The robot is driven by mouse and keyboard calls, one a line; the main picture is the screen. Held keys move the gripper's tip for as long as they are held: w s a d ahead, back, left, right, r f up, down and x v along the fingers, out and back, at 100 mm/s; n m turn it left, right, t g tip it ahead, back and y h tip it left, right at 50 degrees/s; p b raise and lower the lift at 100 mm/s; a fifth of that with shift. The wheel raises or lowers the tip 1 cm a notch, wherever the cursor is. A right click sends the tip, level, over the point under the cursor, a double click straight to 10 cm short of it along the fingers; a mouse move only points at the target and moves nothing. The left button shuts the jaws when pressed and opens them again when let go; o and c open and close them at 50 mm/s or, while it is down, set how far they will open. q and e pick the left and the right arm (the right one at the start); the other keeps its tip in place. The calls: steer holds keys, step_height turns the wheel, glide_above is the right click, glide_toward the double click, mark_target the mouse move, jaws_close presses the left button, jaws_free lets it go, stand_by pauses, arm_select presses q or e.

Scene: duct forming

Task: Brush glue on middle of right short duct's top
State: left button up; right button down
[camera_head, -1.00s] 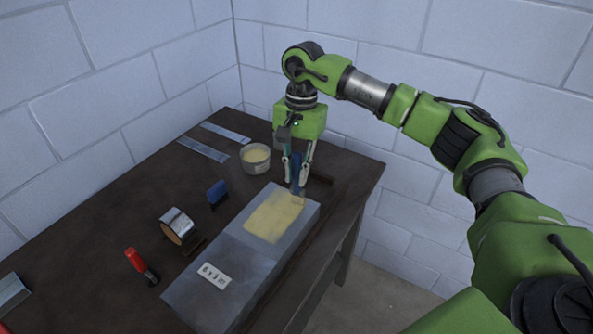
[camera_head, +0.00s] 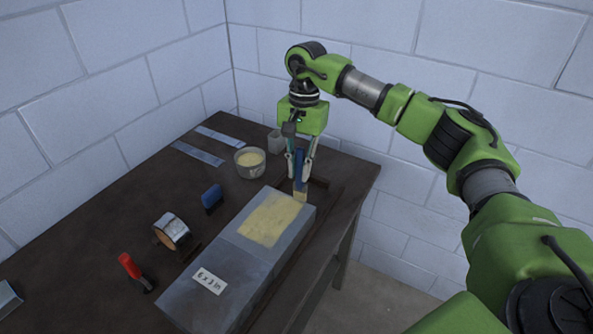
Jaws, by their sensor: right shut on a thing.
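Two grey metal ducts lie end to end on the dark table; the near one (camera_head: 225,280) carries a "6 x 3 in" label. The far duct (camera_head: 290,235) has a yellowish glue patch (camera_head: 268,219) over the middle of its top. My right gripper (camera_head: 300,177) points down at the far end of that duct, shut on a blue-handled brush (camera_head: 299,168). The brush's pale bristles (camera_head: 300,195) hang near the duct's far right corner; I cannot tell whether they touch it. A bowl of yellow glue (camera_head: 250,162) stands left of the gripper. My left gripper is not in view.
A small grey cup (camera_head: 276,141) and two flat metal strips (camera_head: 198,153) are at the back. A blue block-like tool (camera_head: 212,198), a tape roll (camera_head: 171,232) and a red-handled tool (camera_head: 132,268) stand left of the ducts. The table's right edge is close to the ducts.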

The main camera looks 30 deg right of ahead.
steer(key=shift+w+d+p, duration=0.8)
steer(key=shift+w+d, duration=2.6)
steer(key=shift+d, duration=2.3)
steer(key=shift+s+a+f+p, duration=0.15)
steer(key=shift+s+a+p, duration=0.75)
steer(key=shift+a, duration=0.85)
steer(key=shift+s+a+f+p, duration=0.1)
steer(key=shift+s+a+p, duration=0.45)
steer(key=shift+s+a, duration=0.9)
steer(key=shift+s+a+f+p, duration=0.15)
steer(key=shift+s+a+p, duration=0.6)
steer(key=shift+a, duration=1.25)
steer(key=shift+s+a, duration=1.2)
steer(key=shift+a, duration=0.9)
steer(key=shift+w+d+f+b, duration=0.15)
steer(key=shift+w+d+b, duration=0.8)
steer(key=shift+w+d, duration=0.35)
steer(key=shift+w+d+f+b, duration=0.1)
steer(key=shift+w+d+b, duration=0.8)
steer(key=shift+w+d, duration=0.4)
